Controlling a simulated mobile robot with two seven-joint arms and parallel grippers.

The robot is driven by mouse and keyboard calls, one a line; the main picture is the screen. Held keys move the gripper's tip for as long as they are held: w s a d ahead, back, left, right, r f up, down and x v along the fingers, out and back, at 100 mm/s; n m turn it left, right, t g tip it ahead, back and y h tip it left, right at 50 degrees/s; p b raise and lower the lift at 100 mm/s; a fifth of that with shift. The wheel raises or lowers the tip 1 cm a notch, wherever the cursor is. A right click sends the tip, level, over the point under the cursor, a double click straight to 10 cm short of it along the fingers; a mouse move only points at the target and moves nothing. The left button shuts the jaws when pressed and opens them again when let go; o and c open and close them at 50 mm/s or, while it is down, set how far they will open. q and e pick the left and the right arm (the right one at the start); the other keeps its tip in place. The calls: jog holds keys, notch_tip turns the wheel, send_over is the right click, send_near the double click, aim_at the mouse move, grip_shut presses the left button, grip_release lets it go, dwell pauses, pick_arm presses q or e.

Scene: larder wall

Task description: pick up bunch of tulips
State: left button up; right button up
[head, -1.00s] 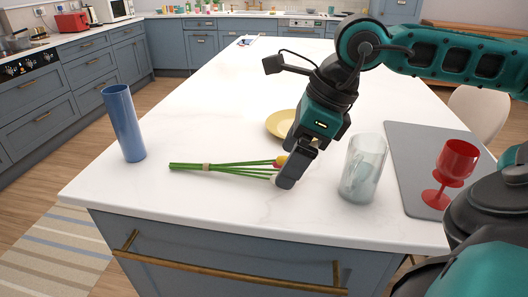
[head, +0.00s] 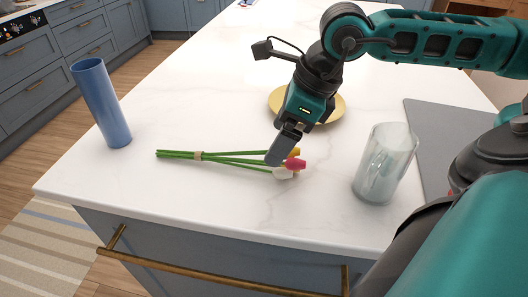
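The bunch of tulips (head: 232,158) lies flat on the white island top, green stems to the left with a tan band, blooms to the right. Yellow, pink and white blooms show at the right end. My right gripper (head: 275,157) comes down from the upper right, its fingertips over the stems just left of the blooms and hiding part of them. I see the fingers from the side, so their gap does not show, nor whether they touch the stems. My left gripper is not in view.
A blue vase (head: 103,104) stands left of the stems. A clear glass jug (head: 385,165) stands to the right. A yellow plate (head: 330,108) lies behind my gripper, and a grey mat (head: 433,135) lies at the right. The island's front edge is close below the tulips.

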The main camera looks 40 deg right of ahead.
aim_at(227, 158)
jog(key=shift+x, duration=1.15)
jog(key=x, duration=0.4)
jog(key=shift+w+a+f, duration=0.15)
jog(key=shift+w+f, duration=0.05)
jog(key=shift+w, duration=0.15)
jog(key=shift+c, duration=1.4)
jog(key=c, duration=0.8)
jog(key=shift+c, duration=0.2)
jog(key=shift+r, duration=0.1)
